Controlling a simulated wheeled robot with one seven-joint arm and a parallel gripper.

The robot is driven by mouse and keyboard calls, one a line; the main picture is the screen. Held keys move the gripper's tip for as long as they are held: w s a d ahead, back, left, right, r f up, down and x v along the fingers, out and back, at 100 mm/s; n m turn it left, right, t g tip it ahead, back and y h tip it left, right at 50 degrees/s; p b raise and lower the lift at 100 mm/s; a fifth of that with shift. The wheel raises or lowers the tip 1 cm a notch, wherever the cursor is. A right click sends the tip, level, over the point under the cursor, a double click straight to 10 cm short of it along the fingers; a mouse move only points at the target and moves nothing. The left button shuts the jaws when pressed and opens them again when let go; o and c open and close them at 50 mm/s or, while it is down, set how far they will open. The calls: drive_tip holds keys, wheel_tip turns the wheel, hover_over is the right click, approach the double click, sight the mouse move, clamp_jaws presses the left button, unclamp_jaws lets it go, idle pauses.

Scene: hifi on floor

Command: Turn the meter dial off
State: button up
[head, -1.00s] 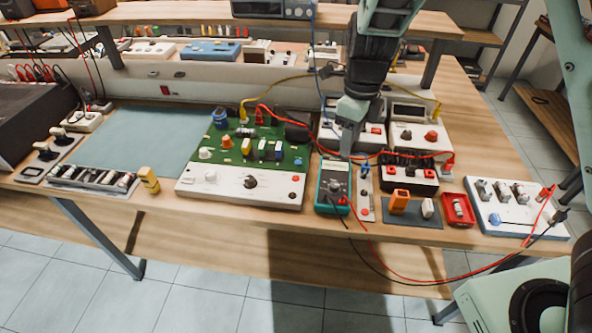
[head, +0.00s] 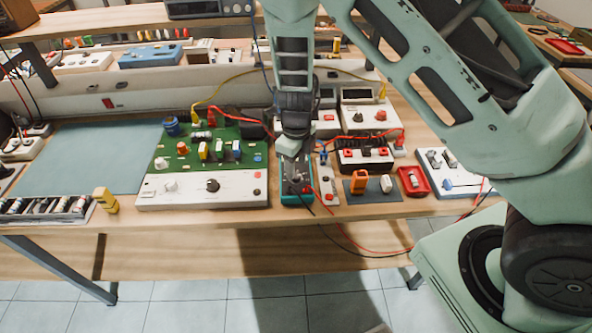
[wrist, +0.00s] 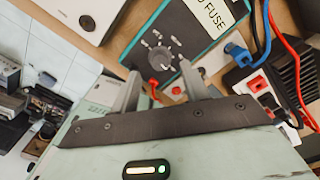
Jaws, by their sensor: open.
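The meter (head: 298,200) is a teal-cased box with a dark face near the front edge of the bench, mostly hidden behind my gripper in the head view. In the wrist view the meter (wrist: 203,18) is close and tilted. My gripper (wrist: 162,80) is open, one finger on each side of the dial's near edge. I cannot tell whether the fingers touch it. In the head view my gripper (head: 294,180) points down over the meter.
A green circuit board on a white panel (head: 235,190) stands left of the meter. A narrow switch strip (head: 328,186) and an orange part on a grey mat (head: 358,182) are to the right. Red and black cables (head: 345,235) run past the meter and hang over the front edge.

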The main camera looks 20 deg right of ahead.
sight(296, 175)
drive_tip(key=shift+f, duration=1.8)
drive_tip(key=c, duration=1)
